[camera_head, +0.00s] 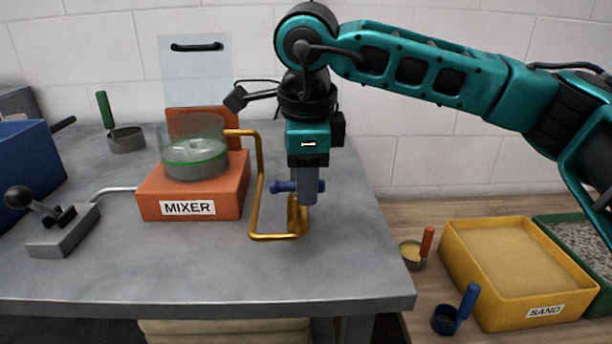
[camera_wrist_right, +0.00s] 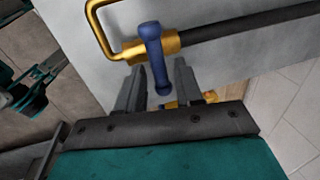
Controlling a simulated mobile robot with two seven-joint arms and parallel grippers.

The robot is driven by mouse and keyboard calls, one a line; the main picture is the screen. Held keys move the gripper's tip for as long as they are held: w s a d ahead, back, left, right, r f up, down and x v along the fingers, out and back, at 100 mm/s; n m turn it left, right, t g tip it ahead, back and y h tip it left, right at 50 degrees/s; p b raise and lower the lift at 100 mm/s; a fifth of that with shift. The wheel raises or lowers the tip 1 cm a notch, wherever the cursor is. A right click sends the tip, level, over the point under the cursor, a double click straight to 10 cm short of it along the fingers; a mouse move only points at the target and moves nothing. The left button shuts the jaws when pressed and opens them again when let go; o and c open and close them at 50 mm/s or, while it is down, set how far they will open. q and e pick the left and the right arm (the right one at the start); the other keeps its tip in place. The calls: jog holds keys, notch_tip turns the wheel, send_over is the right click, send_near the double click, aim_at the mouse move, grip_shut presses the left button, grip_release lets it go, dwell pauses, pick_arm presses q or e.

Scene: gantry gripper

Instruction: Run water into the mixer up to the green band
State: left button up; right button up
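The mixer is an orange block labelled MIXER (camera_head: 160,201) with a clear bowl (camera_head: 192,128) on top. A green band (camera_head: 196,177) rings the bowl. Greyish contents show near the band; I cannot tell their exact level. A brass pipe (camera_head: 257,185) runs from the bowl to a valve with a blue handle (camera_head: 284,187). I see no clear stream of water. My right gripper (camera_head: 307,202) points down at the valve. In the right wrist view its fingers (camera_wrist_right: 158,88) stand apart, with the blue handle (camera_wrist_right: 154,50) between them. My left gripper is not in view.
A grey lever box (camera_head: 58,237) and a blue container (camera_head: 25,165) stand left of the mixer. A green-handled scoop (camera_head: 127,139) lies behind. The yellow SAND bin (camera_head: 470,284), a gravel bin (camera_head: 585,237) and two scoops sit lower right. The grey bench front (camera_head: 190,278) is clear.

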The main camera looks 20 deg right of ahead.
jog(key=shift+o, duration=0.4)
jog(key=shift+a+r, duration=0.1)
jog(key=shift+r, duration=0.45)
notch_tip(320, 180, up, 12)
jog(key=s+p, duration=0.2)
jog(key=shift+s+a+f, duration=0.2)
jog(key=shift+a, duration=0.1)
